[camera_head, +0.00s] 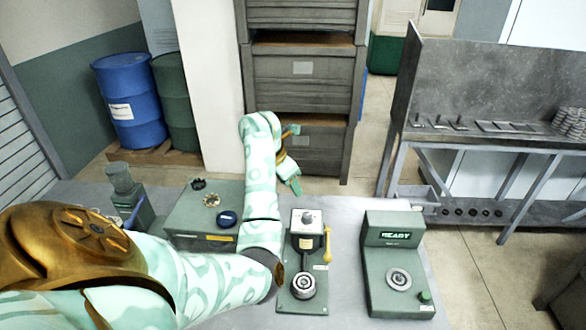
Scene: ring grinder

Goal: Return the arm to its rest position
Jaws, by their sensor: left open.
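My left arm (262,180) reaches in from the left and bends up over the table. My left gripper (292,158) is at the arm's far end, open, with its fingers apart and nothing visible between them. It is in the air beyond the green machine (307,243) with a yellow handle, apart from it. A metal ring part (303,285) sits at the front of that machine. My right gripper is out of view.
A green station marked READY (394,237) holds a round part (398,279). Left of my forearm, a green box (180,218) carries a gold ring (211,200), a dark ring (198,184) and a blue disc (226,219). Stacked crates (303,80) stand behind.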

